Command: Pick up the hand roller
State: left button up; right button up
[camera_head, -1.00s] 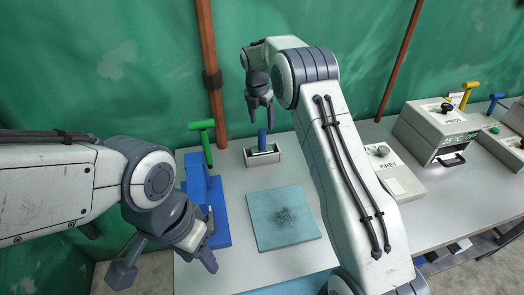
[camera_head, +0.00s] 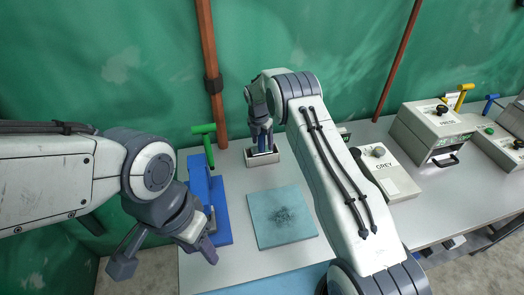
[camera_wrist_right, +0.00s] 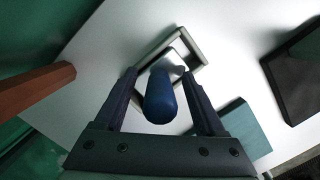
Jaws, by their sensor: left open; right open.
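The hand roller (camera_head: 262,146) stands upright with its blue handle up in a small grey holder (camera_head: 263,161) at the back of the table. Its lower part is hidden in the holder. My right gripper (camera_head: 261,132) is above it, pointing down. In the right wrist view the blue handle (camera_wrist_right: 160,98) lies between the two open fingers of the right gripper (camera_wrist_right: 160,74), with the holder (camera_wrist_right: 204,47) beyond. My left gripper (camera_head: 211,248) is open and empty at the front left, near the blue press, away from the roller.
A blue press (camera_head: 219,219) with a green T-handle (camera_head: 205,129) stands left of the holder. A teal pad (camera_head: 275,232) lies in front of it. The GREY box (camera_head: 389,177) and a larger machine (camera_head: 431,128) stand to the right. Green cloth hangs behind.

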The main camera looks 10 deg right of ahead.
grip_shut()
jog(key=shift+r, duration=0.1)
dwell(1.2)
